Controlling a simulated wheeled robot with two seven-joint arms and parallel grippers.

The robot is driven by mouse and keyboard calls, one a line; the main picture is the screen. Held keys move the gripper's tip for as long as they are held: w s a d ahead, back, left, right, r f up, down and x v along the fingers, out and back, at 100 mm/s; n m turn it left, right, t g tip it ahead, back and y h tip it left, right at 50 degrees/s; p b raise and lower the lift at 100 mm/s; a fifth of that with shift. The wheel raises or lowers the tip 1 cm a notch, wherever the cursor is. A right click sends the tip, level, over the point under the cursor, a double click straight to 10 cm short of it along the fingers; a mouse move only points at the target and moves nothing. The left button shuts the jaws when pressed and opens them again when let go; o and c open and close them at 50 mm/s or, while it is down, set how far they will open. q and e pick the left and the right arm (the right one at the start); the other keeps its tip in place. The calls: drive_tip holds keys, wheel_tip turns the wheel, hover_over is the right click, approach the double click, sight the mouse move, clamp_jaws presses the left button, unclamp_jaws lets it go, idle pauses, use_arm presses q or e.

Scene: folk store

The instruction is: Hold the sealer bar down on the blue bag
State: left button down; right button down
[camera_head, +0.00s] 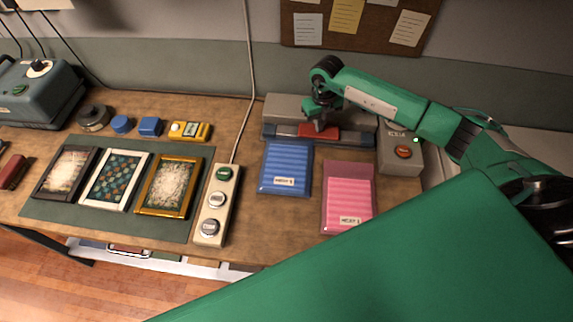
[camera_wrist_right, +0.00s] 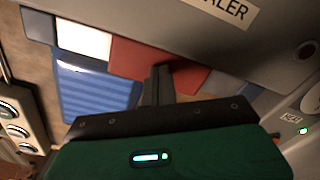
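The sealer (camera_head: 288,106) is a grey machine at the back of the table, with a dark front bar bearing a red pad (camera_head: 330,131). The red pad also shows in the right wrist view (camera_wrist_right: 128,58). The blue bag (camera_head: 286,165) lies flat in front of it, its far edge at the bar; it also shows in the wrist view (camera_wrist_right: 95,92). My right gripper (camera_head: 318,124) points down at the red pad, its fingers together with nothing seen between them. The fingertips (camera_wrist_right: 158,72) overlap the pad; I cannot tell if they press it. My left gripper is out of view.
A pink bag (camera_head: 348,196) lies right of the blue bag. A grey box with a red button (camera_head: 403,152) stands right of the sealer. A button strip (camera_head: 214,215) and framed pieces (camera_head: 117,180) on a green mat lie to the left.

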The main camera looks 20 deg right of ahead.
drive_tip(key=shift+s+a+f, duration=0.1)
drive_tip(key=shift+s+f, duration=0.1)
wheel_tip(320, 180, up, 9)
drive_tip(key=p, duration=0.5)
drive_tip(key=shift+w+r, duration=0.15)
drive_tip(key=shift+w, duration=0.05)
idle(0.4)
idle(0.8)
